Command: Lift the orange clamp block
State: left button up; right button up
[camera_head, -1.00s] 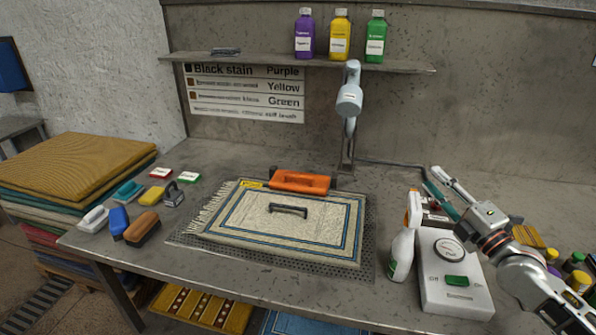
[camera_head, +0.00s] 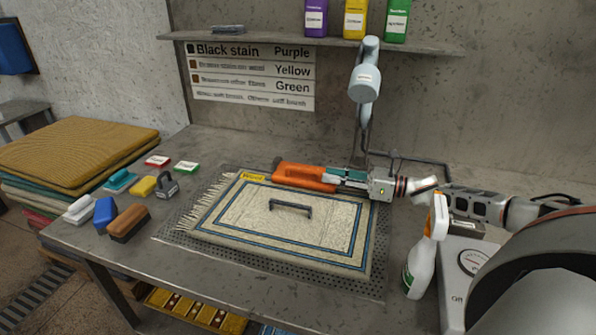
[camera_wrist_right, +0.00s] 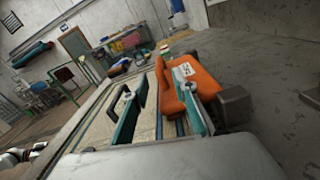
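The orange clamp block (camera_head: 303,176) lies along the back edge of the beige, blue-bordered rug (camera_head: 250,222) on the table. My right gripper (camera_head: 342,178) reaches in from the right, its teal fingers at the right end of the block and overlapping it in the head view. In the right wrist view the two fingers (camera_wrist_right: 158,108) stand apart with rug visible between them. The orange clamp block (camera_wrist_right: 190,88) shows behind and beside the right-hand finger there; I cannot tell if they touch. My left gripper is not in view.
A dark handle (camera_head: 290,206) lies on the rug. A white spray bottle (camera_head: 418,258) and a white control box (camera_head: 462,268) stand right of the rug, near my right arm. Several brushes, including a brown one (camera_head: 129,224), stand at the left. A jointed lamp (camera_head: 364,85) stands behind.

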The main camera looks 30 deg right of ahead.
aim_at(319, 173)
jog(key=p+x, duration=0.1)
jog(key=x, duration=0.6)
jog(key=shift+a, duration=0.1)
grip_shut()
